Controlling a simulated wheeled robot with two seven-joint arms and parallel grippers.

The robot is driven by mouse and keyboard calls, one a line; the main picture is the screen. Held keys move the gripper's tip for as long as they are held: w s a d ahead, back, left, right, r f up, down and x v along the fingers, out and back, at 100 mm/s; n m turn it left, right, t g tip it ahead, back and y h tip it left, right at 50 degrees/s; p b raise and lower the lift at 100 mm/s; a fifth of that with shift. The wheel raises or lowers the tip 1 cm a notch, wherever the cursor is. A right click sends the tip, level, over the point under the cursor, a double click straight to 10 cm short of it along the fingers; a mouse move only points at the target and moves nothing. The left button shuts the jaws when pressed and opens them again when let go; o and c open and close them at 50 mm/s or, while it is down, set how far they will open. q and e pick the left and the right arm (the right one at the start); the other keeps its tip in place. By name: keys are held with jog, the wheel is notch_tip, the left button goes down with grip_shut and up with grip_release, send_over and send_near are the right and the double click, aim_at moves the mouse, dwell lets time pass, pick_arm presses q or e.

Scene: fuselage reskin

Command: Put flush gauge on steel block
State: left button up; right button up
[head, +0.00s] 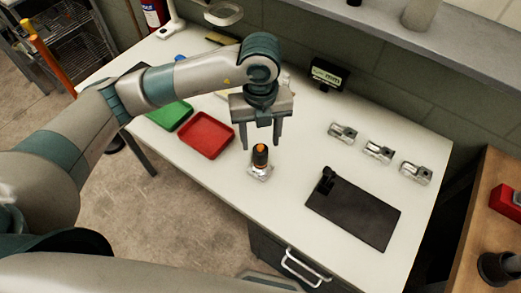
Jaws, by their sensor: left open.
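A small upright black and orange piece (260,154), which looks like the flush gauge, stands on a small silvery block (258,173) that looks like the steel block. Both are on the white table, right of the red tray. The piece appears to rest on the block, though its lower edge is too small to see clearly. My left gripper (260,140) points down over it with its two fingers apart. It is open and appears to hold nothing. My right gripper is not in view.
A red tray (206,135) and a green tray (170,115) lie to the left. A black mat (354,212) with a small black object (327,178) is to the right. Three metal pieces (377,152) stand behind it. A small display (328,75) is by the wall.

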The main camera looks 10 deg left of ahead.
pick_arm(q)
jog(key=shift+r+b, duration=0.3)
jog(key=shift+r, duration=1.4)
